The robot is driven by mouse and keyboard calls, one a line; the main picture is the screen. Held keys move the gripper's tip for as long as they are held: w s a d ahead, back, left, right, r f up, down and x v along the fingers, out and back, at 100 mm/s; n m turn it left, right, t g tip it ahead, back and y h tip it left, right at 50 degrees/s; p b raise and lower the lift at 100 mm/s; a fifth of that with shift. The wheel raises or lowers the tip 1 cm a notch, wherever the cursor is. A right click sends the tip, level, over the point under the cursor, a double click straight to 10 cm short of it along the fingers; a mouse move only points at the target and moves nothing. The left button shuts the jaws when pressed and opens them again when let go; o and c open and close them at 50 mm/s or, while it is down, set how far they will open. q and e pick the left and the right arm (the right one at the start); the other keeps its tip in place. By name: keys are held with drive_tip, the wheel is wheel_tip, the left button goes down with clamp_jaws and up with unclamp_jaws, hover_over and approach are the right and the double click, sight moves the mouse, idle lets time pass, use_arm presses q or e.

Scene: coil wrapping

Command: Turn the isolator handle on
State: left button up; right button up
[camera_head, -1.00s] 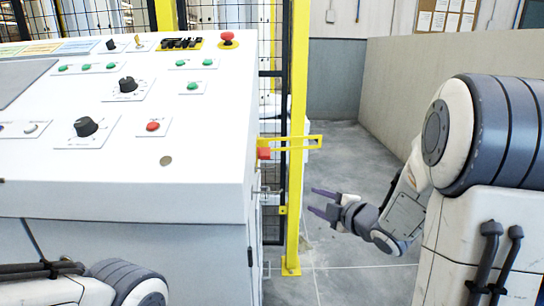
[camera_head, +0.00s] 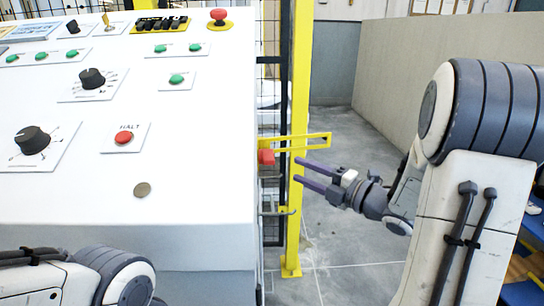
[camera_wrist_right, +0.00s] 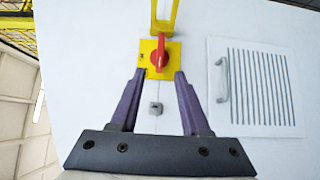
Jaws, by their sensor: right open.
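The isolator handle (camera_wrist_right: 160,53) is a red knob on a yellow square plate (camera_wrist_right: 173,61), fixed to a white cabinet side in the right wrist view. It stands nearly upright, tilted slightly. In the head view the red handle (camera_head: 266,156) sticks out from the console's right side. My right gripper (camera_head: 298,170) is open and empty, with its purple fingers pointing left toward the handle, a gap away. In the right wrist view its fingertips (camera_wrist_right: 159,74) lie below and to either side of the handle. My left gripper is out of view.
A yellow bracket (camera_head: 312,142) juts out near the handle. A yellow post (camera_head: 298,100) stands behind my right fingertips. The white console (camera_head: 200,190) carries knobs and buttons. In the right wrist view, a vented panel with a grip bar (camera_wrist_right: 223,80) sits right of the handle.

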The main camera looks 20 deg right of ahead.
sight(266, 156)
drive_tip(key=x, duration=0.9)
drive_tip(key=shift+w, duration=0.15)
drive_tip(key=shift+d, duration=0.1)
clamp_jaws()
